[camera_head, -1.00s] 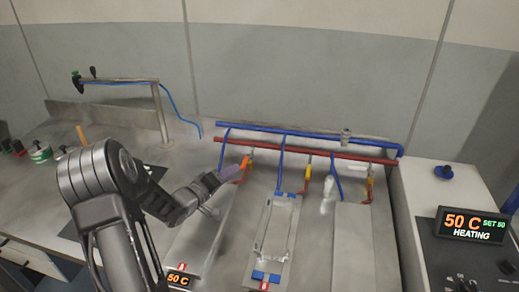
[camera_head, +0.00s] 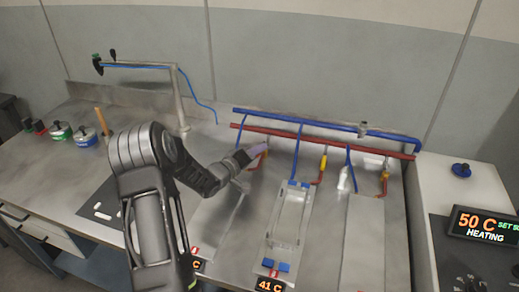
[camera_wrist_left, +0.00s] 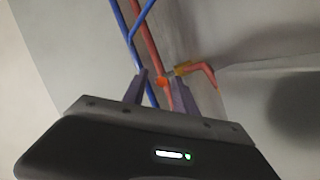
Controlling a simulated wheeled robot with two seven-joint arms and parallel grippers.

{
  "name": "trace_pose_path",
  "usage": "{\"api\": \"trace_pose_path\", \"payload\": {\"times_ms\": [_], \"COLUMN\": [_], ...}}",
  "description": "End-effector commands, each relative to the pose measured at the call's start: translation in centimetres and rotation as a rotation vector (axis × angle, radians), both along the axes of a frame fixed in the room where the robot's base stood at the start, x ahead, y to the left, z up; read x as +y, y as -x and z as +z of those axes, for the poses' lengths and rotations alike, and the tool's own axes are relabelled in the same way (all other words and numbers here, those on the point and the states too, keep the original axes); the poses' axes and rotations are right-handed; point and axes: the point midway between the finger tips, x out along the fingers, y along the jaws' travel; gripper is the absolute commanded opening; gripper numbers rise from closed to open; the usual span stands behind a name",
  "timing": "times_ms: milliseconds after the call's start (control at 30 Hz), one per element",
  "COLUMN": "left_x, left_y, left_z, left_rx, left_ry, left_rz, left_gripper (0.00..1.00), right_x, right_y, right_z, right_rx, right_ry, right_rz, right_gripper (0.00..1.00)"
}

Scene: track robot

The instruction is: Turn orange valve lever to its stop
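The orange valve lever shows in the left wrist view (camera_wrist_left: 161,80) as a small orange piece beside a yellow fitting on a red pipe. In the head view it is mostly hidden behind my left gripper (camera_head: 252,153), at the left branch of the red pipe. The left wrist view shows the left gripper's two fingers (camera_wrist_left: 159,82) apart, with the orange piece in the gap between their tips. I cannot tell whether a finger touches it. My right gripper is not in view.
Blue (camera_head: 320,123) and red (camera_head: 310,138) pipes run along the back of the bench. A yellow lever (camera_head: 323,162) and a metal cradle (camera_head: 290,220) stand to the right. A heater display (camera_head: 485,224) reads 50 C. A post with a blue hose (camera_head: 198,91) stands behind my arm.

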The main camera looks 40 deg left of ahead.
Motion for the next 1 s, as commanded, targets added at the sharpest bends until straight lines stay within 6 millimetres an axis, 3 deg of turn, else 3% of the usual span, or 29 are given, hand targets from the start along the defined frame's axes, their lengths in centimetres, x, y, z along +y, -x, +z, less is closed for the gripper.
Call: {"api": "trace_pose_path", "payload": {"times_ms": [167, 433, 833, 1000], "left_x": [-0.01, 0.02, 0.03, 0.03], "left_y": [-1.43, -1.55, -1.51, -1.51], "left_z": [-0.29, -0.34, -0.34, -0.34], "left_rx": [0.000, -0.001, -0.001, -0.001], "left_ry": [0.001, 0.001, 0.001, 0.001], "left_rz": [0.000, 0.001, 0.001, 0.001], "left_gripper": [0.34, 0.34, 0.01, 0.00], "right_x": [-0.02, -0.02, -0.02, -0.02], "right_y": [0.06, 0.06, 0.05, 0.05], "right_z": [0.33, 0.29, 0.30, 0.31], "right_rx": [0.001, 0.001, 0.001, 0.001], "right_ry": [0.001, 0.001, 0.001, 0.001], "right_rz": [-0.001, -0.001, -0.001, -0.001], "right_gripper": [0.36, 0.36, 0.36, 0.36]}}
